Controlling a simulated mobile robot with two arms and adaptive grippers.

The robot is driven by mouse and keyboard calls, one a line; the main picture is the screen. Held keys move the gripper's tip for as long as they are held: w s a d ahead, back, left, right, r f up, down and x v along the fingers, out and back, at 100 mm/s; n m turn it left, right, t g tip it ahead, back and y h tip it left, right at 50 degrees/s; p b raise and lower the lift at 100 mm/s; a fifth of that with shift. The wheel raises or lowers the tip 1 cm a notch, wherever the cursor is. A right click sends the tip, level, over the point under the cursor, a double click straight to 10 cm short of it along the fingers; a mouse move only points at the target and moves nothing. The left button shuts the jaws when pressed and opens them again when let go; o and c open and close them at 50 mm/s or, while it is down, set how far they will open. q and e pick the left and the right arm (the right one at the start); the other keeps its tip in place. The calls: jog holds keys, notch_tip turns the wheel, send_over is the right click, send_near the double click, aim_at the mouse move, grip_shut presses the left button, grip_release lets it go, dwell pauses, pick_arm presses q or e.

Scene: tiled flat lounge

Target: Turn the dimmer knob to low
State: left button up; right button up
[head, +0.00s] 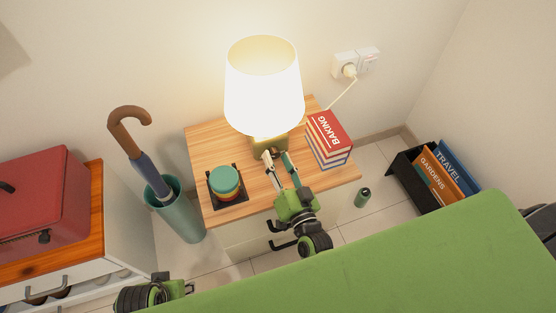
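A lit table lamp with a white shade (264,92) stands on a wooden side table (205,145). Its brass-coloured base (262,144) shows just below the shade, partly covered by the shade and my gripper. I cannot make out the dimmer knob; it may be hidden. My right gripper (279,162) reaches over the table from the front, its fingertips at the front of the lamp base. Its fingers are apart, with nothing clearly held; I cannot tell whether they touch the base. Part of my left gripper (188,287) shows at the lower left, its fingers unclear.
An umbrella stand (180,215), red case (45,205), bottle (363,197) and black book box (408,180) surround the table. A large green surface (400,265) fills the lower right.

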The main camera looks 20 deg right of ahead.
jog(key=s, duration=1.2)
jog(key=shift+d, duration=0.15)
